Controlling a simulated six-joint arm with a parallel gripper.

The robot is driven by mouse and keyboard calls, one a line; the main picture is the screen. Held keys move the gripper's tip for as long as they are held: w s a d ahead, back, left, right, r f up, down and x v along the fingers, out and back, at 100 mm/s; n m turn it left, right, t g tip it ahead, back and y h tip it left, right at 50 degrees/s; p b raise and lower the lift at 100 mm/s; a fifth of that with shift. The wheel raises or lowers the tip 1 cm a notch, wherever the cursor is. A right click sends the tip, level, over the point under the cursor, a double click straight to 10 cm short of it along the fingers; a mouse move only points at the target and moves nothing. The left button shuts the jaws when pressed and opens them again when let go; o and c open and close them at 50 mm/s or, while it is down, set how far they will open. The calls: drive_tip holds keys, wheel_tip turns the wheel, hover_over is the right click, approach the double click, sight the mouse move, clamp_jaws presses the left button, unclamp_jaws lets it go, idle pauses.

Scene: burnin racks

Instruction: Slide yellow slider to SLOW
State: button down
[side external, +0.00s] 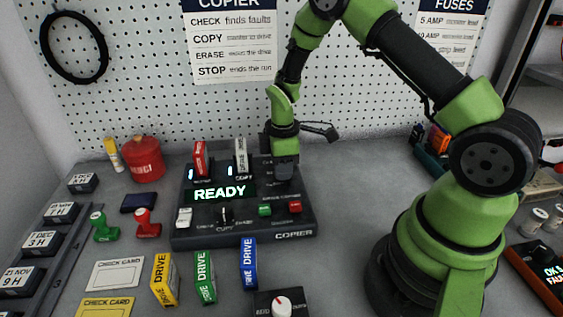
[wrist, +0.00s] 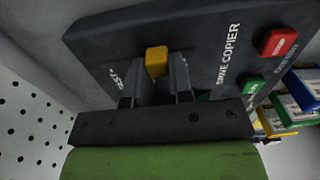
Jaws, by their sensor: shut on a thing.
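The yellow slider (wrist: 156,56) shows in the wrist view as a small yellow block on the dark panel of the drive copier (wrist: 205,40). My gripper (wrist: 158,72) has its two fingers on either side of it, shut on it. A label that seems to read FAST (wrist: 118,79) lies to the left of the slider, partly cut by the finger. No SLOW label can be read. In the side view my gripper (side external: 285,178) points down at the back right of the copier (side external: 245,233) and hides the slider.
A red button (wrist: 277,42) and a green button (wrist: 252,86) sit on the panel to the right. A red drive (side external: 200,158) and a white drive (side external: 241,155) stand upright in the copier, left of my gripper. The READY display (side external: 220,191) is lit.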

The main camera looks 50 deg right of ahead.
sight(285, 185)
drive_tip(key=shift+s+a, duration=1.05)
drive_tip(key=c, duration=1)
unclamp_jaws()
drive_tip(key=shift+r, duration=0.25)
wheel_tip(285, 185, up, 10)
drive_tip(key=shift+f, duration=0.25)
